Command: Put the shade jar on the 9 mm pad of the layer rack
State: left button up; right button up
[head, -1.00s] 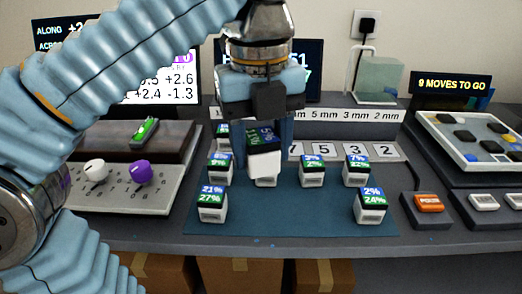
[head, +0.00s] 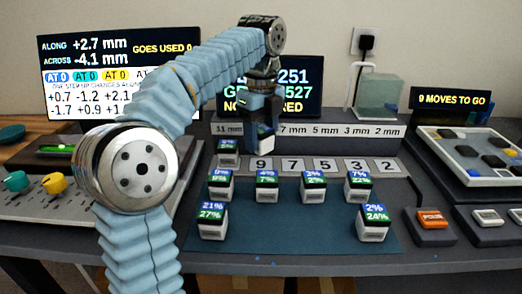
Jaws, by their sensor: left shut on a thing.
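My left gripper (head: 263,105) points down at the layer rack, shut on the shade jar (head: 266,138), a white jar with a dark blue and green printed top. The jar is in front of the rack's label strip (head: 345,130), where the 9 mm label is hidden, between the 11 mm and 7 mm labels. The 9 mm pad (head: 262,165), marked 9, shows just below the jar in the picture. I cannot tell whether the jar touches it. My right gripper is not in view.
A jar (head: 228,152) stands at the 11 mm place, left of the held jar. Several jars, such as this one (head: 267,187), stand on the blue mat (head: 290,235) in front. The 7, 5, 3 and 2 pads (head: 355,166) are bare. An orange button (head: 432,219) is at right.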

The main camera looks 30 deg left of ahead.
aim_at(261, 125)
pick_arm(q)
jog(key=f, duration=0.1)
jog(key=w+f, duration=0.1)
jog(key=a+f, duration=0.1)
jog(key=f, duration=0.1)
jog(key=shift+w+b, duration=0.15)
jog(key=shift+b, duration=0.25)
jog(key=shift+f, duration=0.45)
jog(key=o, duration=0.9)
jog(key=shift+f, duration=0.1)
jog(key=shift+r+p, duration=0.65)
jog(key=shift+r, duration=3.25)
